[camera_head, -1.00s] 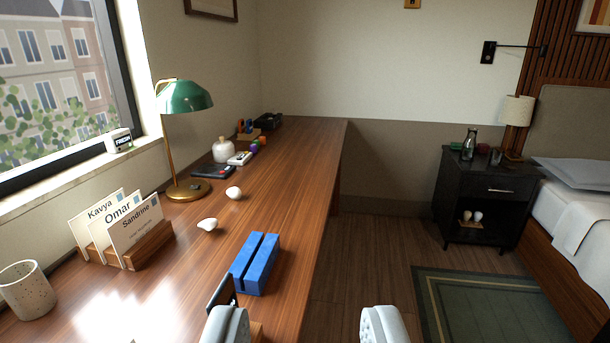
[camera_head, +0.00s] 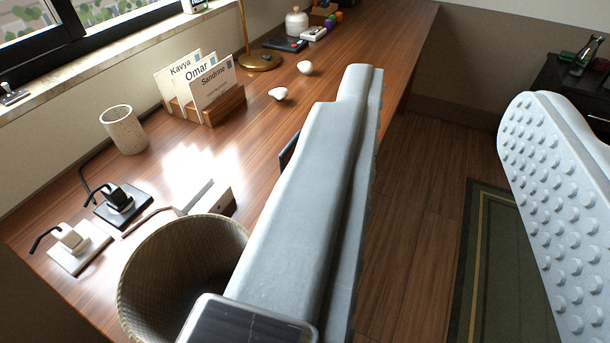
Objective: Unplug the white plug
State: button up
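The white plug (camera_head: 68,236) sits in a pale socket plate (camera_head: 88,250) on the desk at the lower left, with a short dark cord bending off to its left. A black plug (camera_head: 117,198) sits in a dark plate just behind and to the right of it. My gripper (camera_head: 430,110) is open and empty, its two grey fingers wide apart at the centre and right. It is well to the right of the white plug and touches neither plug. The left finger hides part of the desk.
A woven basket (camera_head: 178,262) stands between the plugs and my left finger. A speckled cup (camera_head: 124,130), a card holder with name cards (camera_head: 212,106) and two small white objects (camera_head: 279,93) stand farther back on the desk. The floor is on the right.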

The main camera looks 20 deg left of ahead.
aim_at(72, 241)
jog(key=u, duration=1.6)
